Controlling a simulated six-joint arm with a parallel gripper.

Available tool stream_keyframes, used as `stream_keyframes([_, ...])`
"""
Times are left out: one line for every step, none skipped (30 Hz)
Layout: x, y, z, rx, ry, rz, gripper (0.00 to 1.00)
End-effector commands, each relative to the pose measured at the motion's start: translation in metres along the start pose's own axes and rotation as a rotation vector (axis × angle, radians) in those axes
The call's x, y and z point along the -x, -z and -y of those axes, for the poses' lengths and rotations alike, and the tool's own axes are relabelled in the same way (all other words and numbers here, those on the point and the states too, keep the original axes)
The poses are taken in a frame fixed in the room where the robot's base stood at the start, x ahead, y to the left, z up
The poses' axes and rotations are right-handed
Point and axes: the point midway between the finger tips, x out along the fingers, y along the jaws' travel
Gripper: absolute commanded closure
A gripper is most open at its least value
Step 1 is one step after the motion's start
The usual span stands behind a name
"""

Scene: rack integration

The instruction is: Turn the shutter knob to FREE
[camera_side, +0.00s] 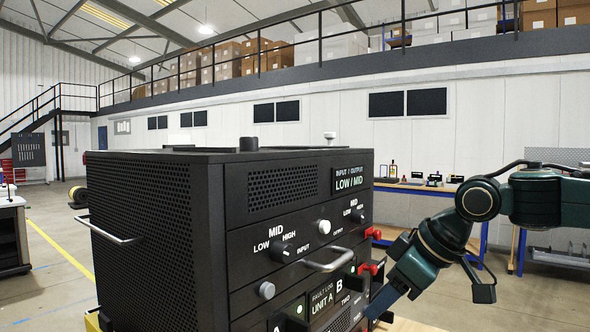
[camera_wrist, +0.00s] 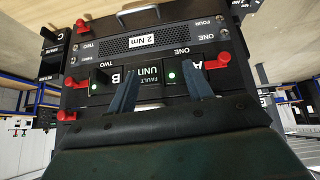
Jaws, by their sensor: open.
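No label reading SHUTTER or FREE is legible in either view, so I cannot tell which knob is the shutter knob. In the side view, a black knob (camera_side: 283,250) marked INPUT sits under LOW, MID and HIGH on the black rack's front. A similar OUTPUT knob (camera_side: 357,215) sits to its right. My gripper (camera_side: 377,303) is low at the rack's right front. In the wrist view, my gripper (camera_wrist: 160,82) is open with nothing between its fingers. The fingers point at the panel around the FAULT label (camera_wrist: 148,78), with lettering upside down.
Red handles (camera_wrist: 215,62) stick out of the panel, with another at the left (camera_wrist: 67,116). A metal bar handle (camera_side: 328,261) projects from the rack (camera_side: 150,240). Green lights (camera_wrist: 172,75) glow on the units. A workbench (camera_side: 415,187) stands behind.

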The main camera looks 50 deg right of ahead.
Motion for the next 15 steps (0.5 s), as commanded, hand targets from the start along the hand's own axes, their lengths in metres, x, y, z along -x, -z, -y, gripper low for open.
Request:
stream_keyframes([0.0,-0.001,0.0,-0.001,0.0,0.001,0.49])
stream_keyframes([0.0,-0.001,0.0,-0.001,0.0,0.001,0.49])
stream_keyframes([0.0,-0.001,0.0,-0.001,0.0,0.001,0.49])
stream_keyframes([0.0,-0.001,0.0,-0.001,0.0,0.001,0.49])
stream_keyframes([0.0,-0.001,0.0,-0.001,0.0,0.001,0.49])
stream_keyframes([0.0,-0.001,0.0,-0.001,0.0,0.001,0.49])
stream_keyframes([0.0,-0.001,0.0,0.0,0.0,0.001,0.49])
stream_keyframes([0.0,0.0,0.0,0.0,0.0,0.001,0.5])
stream_keyframes([0.0,0.0,0.0,0.0,0.0,0.0,0.5])
stream_keyframes([0.0,0.0,0.0,0.0,0.0,-0.001,0.5])
stream_keyframes([0.001,0.001,0.0,0.001,0.0,-0.003,0.5])
stream_keyframes([0.001,0.004,0.0,0.002,-0.001,-0.007,0.5])
stream_keyframes([0.002,0.006,0.0,0.004,-0.002,-0.012,0.5])
stream_keyframes([0.003,0.009,0.0,0.005,-0.004,-0.018,0.5])
stream_keyframes([0.005,0.015,0.0,0.008,-0.006,-0.029,0.5])
